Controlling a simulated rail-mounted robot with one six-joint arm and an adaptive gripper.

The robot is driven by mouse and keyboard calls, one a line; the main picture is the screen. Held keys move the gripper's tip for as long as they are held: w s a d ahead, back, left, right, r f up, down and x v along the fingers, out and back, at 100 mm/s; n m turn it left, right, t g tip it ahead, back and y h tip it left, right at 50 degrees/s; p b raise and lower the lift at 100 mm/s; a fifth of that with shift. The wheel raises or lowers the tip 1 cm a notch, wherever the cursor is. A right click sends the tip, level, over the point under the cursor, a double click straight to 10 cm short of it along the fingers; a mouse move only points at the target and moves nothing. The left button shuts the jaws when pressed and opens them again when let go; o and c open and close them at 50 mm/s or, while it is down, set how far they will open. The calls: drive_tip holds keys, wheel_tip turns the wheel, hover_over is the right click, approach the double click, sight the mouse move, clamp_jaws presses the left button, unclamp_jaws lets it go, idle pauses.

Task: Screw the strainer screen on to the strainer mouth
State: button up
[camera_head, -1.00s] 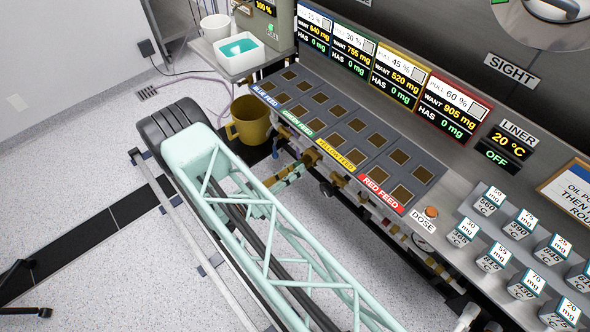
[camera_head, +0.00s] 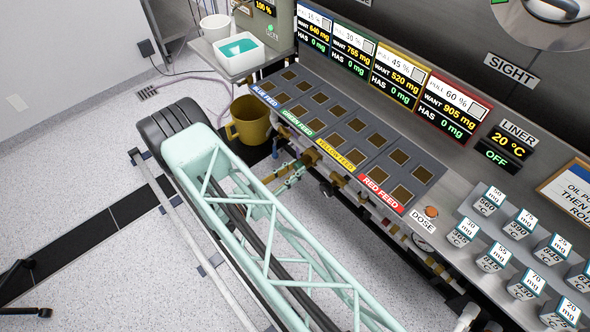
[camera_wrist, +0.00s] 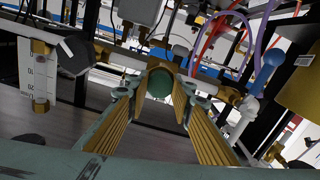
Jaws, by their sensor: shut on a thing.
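In the wrist view, my gripper (camera_wrist: 160,90) has its two gold-ribbed fingers close together around a round brass piece with a dark green face (camera_wrist: 159,86). This piece appears to be the strainer screen, but its mesh cannot be made out. Whether it touches the strainer mouth cannot be told, as the fingers and the piece hide what lies behind.
Pipes and hoses crowd the space under the bench. In the wrist view, a white scale with a brass fitting (camera_wrist: 40,75) stands left and a blue-topped valve (camera_wrist: 268,65) right. A brass mug (camera_head: 249,120) stands beside the bench. The floor at left is mostly clear.

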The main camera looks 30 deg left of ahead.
drive_tip(key=p, duration=0.3)
drive_tip(key=shift+w+a+r+p, duration=0.1)
drive_tip(key=shift+w+a+p, duration=0.1)
drive_tip(key=shift+p, duration=0.1)
idle(0.3)
drive_tip(key=o, duration=1.5)
drive_tip(key=shift+s, duration=0.1)
drive_tip(key=shift+b+v, duration=0.45)
drive_tip(key=shift+v, duration=1.25)
drive_tip(key=shift+f, duration=0.2)
